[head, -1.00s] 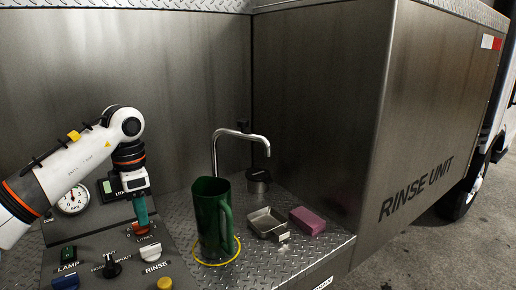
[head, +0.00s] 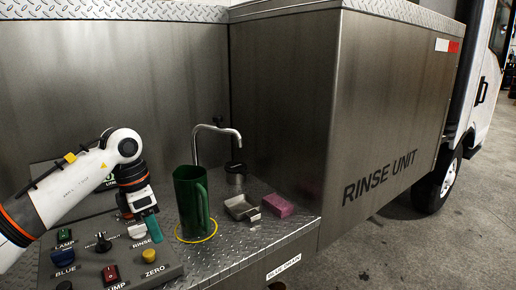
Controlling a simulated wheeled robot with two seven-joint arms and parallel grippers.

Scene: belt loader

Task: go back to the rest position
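My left arm comes in from the left. Its gripper (head: 150,224), with teal fingertips, points down over the back of the control panel (head: 172,268), close to the RINSE switch (head: 138,231). I cannot tell whether it touches the panel or how far apart its fingers are. I see nothing held in it. My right gripper is not in view. A green jug (head: 188,205) stands upright inside a yellow ring (head: 214,231) on the diamond-plate deck, to the right of the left gripper and apart from it.
A curved metal tap (head: 196,145) rises behind the jug. A small metal tray (head: 240,207), a pink sponge (head: 278,205) and a dark-lidded metal pot (head: 236,178) stand to the right. The RINSE UNIT cabinet (head: 330,120) walls the deck's right side. Open floor (head: 430,250) lies at right.

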